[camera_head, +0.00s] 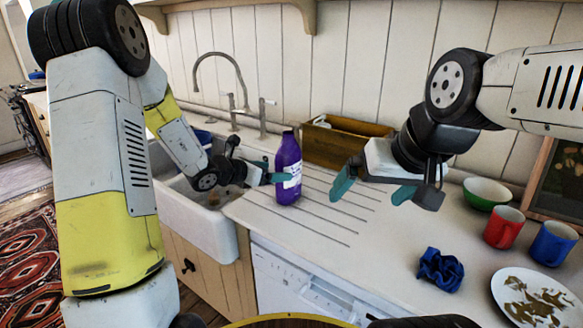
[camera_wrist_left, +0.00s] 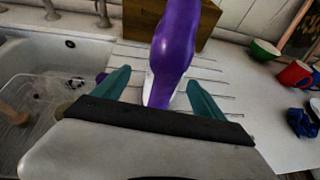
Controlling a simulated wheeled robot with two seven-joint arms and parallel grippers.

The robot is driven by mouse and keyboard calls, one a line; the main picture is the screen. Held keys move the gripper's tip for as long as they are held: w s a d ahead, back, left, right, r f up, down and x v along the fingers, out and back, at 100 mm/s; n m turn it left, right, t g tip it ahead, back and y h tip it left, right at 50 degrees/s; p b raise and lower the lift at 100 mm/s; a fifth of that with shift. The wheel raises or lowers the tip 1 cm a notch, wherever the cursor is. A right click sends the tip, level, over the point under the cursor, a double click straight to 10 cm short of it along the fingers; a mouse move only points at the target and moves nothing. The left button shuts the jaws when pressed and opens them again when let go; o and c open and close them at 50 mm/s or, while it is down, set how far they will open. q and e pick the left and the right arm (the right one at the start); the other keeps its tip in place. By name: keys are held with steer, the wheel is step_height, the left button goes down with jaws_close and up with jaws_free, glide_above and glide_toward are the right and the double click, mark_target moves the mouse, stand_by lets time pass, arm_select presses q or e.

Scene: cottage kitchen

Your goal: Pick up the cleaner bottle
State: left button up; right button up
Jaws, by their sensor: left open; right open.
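The cleaner bottle (camera_head: 288,166) is purple with a white label and stands upright on the ridged drainboard beside the sink. My left gripper (camera_head: 278,178) is open at the bottle's left side in the head view. In the left wrist view the bottle (camera_wrist_left: 174,50) rises between the two teal fingers of my left gripper (camera_wrist_left: 160,95), with a gap to each finger; its top is out of that view. My right gripper (camera_head: 372,192) is open and empty above the counter, to the right of the bottle.
A white sink (camera_head: 212,222) lies left of the bottle, with a tall faucet (camera_head: 243,85) behind. A wooden box (camera_head: 340,146) stands behind the bottle. To the right are a green bowl (camera_head: 487,192), red mug (camera_head: 504,228), blue mug (camera_head: 553,243), blue cloth (camera_head: 440,270) and dirty plate (camera_head: 520,290).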

mark_target(289, 169)
arm_select(q)
steer(key=x, duration=0.7)
steer(key=shift+s+d, duration=0.25)
steer(key=shift+s, duration=0.05)
steer(key=shift+r, duration=0.15)
jaws_close()
steer(key=shift+r, duration=0.2)
